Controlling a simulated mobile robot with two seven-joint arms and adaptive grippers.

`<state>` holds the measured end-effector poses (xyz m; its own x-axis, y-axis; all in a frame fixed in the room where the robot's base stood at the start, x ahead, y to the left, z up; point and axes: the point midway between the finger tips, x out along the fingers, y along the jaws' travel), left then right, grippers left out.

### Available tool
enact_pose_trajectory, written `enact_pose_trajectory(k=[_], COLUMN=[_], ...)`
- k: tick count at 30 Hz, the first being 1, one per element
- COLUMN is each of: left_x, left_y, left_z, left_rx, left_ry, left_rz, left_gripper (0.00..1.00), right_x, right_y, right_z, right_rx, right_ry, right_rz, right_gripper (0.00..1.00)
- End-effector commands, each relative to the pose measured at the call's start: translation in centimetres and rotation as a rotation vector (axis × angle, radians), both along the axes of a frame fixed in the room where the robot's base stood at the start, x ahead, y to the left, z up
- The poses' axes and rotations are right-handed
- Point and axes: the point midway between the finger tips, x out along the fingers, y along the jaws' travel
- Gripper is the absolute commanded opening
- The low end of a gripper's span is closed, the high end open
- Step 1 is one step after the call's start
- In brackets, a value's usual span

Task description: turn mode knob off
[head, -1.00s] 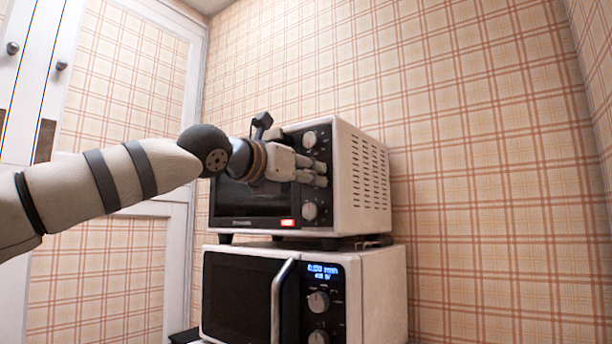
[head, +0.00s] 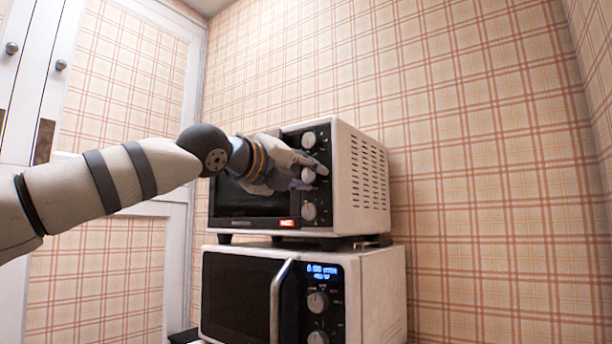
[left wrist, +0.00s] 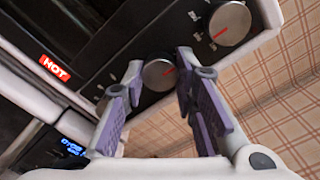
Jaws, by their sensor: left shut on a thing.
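The toaster oven (head: 362,180) has three round knobs in a column on its dark panel. My left gripper (head: 311,177) is at the middle knob (head: 308,174), one finger above it and one below. The top knob (head: 309,139) and bottom knob (head: 309,211) are clear in the head view. Knob labels are too small to read. My right gripper is not in view.
A lit red HOT label (left wrist: 56,67) is on the oven's lower front. The oven stands on a white microwave (head: 375,290) with a handle (head: 280,300), a lit display and its own knobs.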

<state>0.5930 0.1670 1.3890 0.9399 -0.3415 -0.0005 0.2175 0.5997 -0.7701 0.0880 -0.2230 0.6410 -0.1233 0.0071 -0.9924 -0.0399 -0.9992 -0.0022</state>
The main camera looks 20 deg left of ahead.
Motion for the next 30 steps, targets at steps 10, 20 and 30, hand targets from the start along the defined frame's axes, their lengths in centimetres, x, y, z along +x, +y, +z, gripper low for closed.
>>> enact_pose_trajectory(k=[10, 20, 30], left_x=[-0.04, -0.04, -0.03], left_y=[0.04, 0.04, 0.03], left_z=[0.14, 0.14, 0.12], left_rx=[-0.099, -0.114, -0.113], left_ry=[0.033, 0.038, 0.038], left_rz=[0.0, 0.0, 0.0], left_gripper=[0.0, 0.0, 0.46], right_x=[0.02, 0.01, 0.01], right_y=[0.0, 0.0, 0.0], right_z=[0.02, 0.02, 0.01], right_rx=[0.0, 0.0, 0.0], right_ry=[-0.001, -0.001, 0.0], right_rz=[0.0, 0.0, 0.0], right_gripper=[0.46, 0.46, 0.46])
